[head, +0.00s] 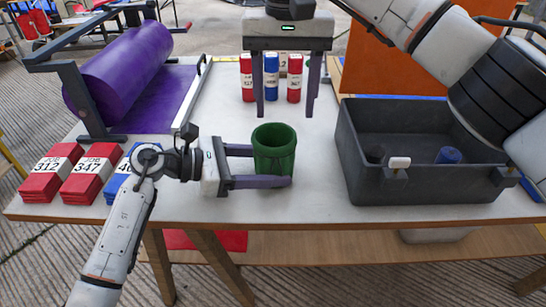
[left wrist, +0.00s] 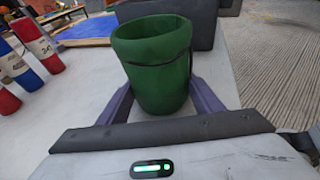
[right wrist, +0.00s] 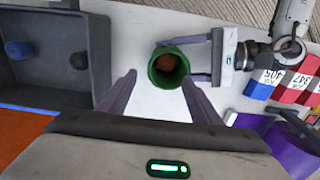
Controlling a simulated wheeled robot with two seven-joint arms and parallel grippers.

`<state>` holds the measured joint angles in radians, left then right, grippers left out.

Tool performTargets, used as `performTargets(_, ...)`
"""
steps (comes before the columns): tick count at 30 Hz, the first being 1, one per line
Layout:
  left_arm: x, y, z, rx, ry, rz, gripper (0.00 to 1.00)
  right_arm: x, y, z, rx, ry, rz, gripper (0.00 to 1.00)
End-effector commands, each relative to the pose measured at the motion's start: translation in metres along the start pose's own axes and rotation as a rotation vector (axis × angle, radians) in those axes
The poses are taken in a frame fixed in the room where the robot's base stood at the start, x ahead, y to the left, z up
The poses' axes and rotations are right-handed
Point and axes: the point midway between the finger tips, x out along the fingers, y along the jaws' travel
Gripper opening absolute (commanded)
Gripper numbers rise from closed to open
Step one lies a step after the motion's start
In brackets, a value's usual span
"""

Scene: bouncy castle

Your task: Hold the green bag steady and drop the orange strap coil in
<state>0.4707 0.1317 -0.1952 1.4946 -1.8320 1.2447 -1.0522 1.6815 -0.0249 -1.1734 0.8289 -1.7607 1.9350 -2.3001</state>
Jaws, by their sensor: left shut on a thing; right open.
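The green bag (head: 274,150) stands upright and open-topped near the front of the white table. My left gripper (head: 268,168) is shut on it from the left, one finger along each side; the bag also shows between the fingers in the left wrist view (left wrist: 155,75). In the right wrist view I look down into the bag (right wrist: 155,73) and see an orange-brown round thing, apparently the orange strap coil (right wrist: 165,62), inside it. My right gripper (head: 285,112) is open and empty, fingers pointing down, above the table behind the bag.
A dark grey bin (head: 430,185) on the right holds a blue roll (head: 448,155) and a dark roll. Red and blue rolls (head: 271,78) stand at the back. Folded red packs (head: 92,170) and a blue one lie left. A purple roll (head: 120,70) sits on a frame.

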Motion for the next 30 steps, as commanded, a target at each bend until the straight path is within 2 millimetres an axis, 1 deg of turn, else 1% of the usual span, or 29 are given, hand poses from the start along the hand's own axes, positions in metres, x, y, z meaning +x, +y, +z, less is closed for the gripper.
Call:
performTargets(2, 0.000, 0.000, 0.000, -0.001, 0.001, -0.001, 0.47, -0.004, 0.000, 0.000, 0.000, 0.001, 0.000, 0.58)
performTargets(5, 0.000, 0.000, 0.000, -0.001, 0.001, -0.001, 0.47, -0.016, 0.000, 0.000, 0.001, 0.003, 0.000, 0.58)
performTargets(11, 0.000, 0.000, -0.001, -0.001, 0.001, -0.001, 0.47, -0.052, -0.001, 0.000, 0.001, 0.004, 0.000, 0.58)
performTargets(15, 0.000, 0.000, -0.001, -0.001, 0.001, -0.001, 0.47, -0.067, -0.001, 0.000, 0.001, 0.001, 0.001, 0.58)
performTargets(20, 0.000, 0.000, -0.001, 0.000, 0.001, -0.001, 0.47, -0.075, 0.000, 0.000, 0.000, 0.000, 0.000, 0.58)
performTargets(30, 0.000, 0.000, 0.000, 0.000, 0.001, -0.001, 0.47, -0.075, 0.000, 0.000, -0.001, 0.000, 0.000, 0.58)
